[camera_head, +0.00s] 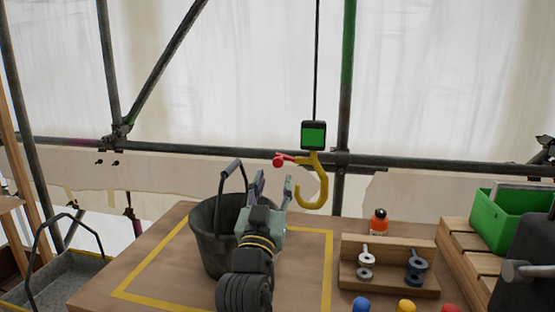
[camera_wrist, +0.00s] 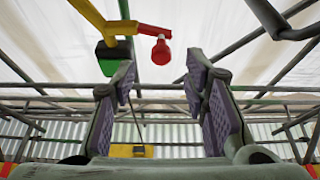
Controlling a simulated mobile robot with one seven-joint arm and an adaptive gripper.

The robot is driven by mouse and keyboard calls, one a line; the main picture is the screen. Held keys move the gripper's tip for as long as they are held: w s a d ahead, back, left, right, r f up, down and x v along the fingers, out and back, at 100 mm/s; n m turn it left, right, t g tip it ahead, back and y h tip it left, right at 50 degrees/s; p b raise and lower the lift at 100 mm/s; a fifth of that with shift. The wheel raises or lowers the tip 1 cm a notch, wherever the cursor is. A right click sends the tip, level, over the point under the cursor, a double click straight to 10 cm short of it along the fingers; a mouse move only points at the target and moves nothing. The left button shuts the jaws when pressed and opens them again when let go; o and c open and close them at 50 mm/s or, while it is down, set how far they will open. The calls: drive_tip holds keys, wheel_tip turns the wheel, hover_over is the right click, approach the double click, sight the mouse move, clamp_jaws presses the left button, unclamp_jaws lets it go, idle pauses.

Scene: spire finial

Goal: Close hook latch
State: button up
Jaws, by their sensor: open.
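A yellow hook (camera_head: 322,188) hangs from a black and green block (camera_head: 314,135) on a cable. Its red latch (camera_head: 285,160) sticks out to the left from the top of the hook and ends in a red knob, so the latch stands away from the hook's tip. My gripper (camera_head: 273,184) is open and empty, pointing up below the latch. In the wrist view, the red knob (camera_wrist: 161,52) shows beyond the gap between my fingers (camera_wrist: 162,74), and part of the yellow hook (camera_wrist: 118,27) is at upper left. The fingers appear apart from the knob.
A dark bucket (camera_head: 205,245) with its handle raised stands on the wooden table (camera_head: 150,250), partly behind my arm. An orange bottle (camera_head: 379,222), a wooden rack (camera_head: 390,285) with metal parts and a green bin (camera_head: 497,222) are at right. Scaffold poles (camera_head: 346,80) stand behind.

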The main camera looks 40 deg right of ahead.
sight(278, 165)
drive_tip(key=p+x, duration=0.2)
drive_tip(key=x, duration=0.4)
drive_tip(key=shift+w+r, duration=0.1)
drive_tip(key=shift+r, duration=0.1)
drive_tip(key=shift+w+d+r, duration=0.1)
drive_tip(key=shift+w+d, duration=0.3)
drive_tip(key=shift+d, duration=0.05)
drive_tip(key=shift+c, duration=0.3)
clamp_jaws()
